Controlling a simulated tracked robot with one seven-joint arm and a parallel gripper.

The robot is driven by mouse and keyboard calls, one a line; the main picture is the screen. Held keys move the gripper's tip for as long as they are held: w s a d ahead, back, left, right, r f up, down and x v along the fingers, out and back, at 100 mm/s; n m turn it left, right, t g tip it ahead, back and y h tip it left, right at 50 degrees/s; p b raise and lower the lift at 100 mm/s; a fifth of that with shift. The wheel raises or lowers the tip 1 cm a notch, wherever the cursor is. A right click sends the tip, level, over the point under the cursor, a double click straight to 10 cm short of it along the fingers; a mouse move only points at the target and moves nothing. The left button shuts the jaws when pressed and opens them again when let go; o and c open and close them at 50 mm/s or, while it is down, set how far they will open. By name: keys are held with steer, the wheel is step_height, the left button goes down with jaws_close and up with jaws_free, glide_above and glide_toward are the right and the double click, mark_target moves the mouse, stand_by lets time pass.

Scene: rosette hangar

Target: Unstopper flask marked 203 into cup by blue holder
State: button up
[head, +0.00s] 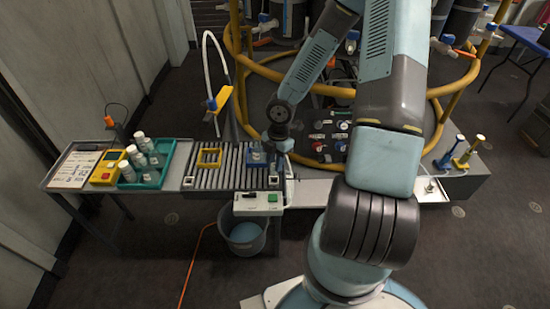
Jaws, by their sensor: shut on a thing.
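My gripper (276,161) is at the right end of the grey roller bed, beside the blue holder (256,163). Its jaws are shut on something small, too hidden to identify. The blue holder has a pale thing in it, perhaps a flask, but no mark is readable. A small whitish square cup (274,181) stands at the front right of the blue holder, just below my gripper. Another small pale cup (188,182) is near the yellow holder (209,158). No number 203 can be read anywhere.
A green tray (158,179) with several white-capped bottles and a yellow device (106,167) stand on the left table. A white control box (258,203) hangs at the roller bed's front, above a bucket (245,240). Yellow pipe rails (234,70) rise behind. The rollers' middle is clear.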

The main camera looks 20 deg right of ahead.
steer(key=shift+f, duration=0.9)
steer(key=shift+f, duration=0.45)
steer(key=shift+f, duration=0.85)
steer(key=shift+f, duration=0.2)
steer(key=o, duration=0.9)
steer(key=shift+o, duration=0.2)
steer(key=o, duration=0.5)
steer(key=shift+r, duration=0.1)
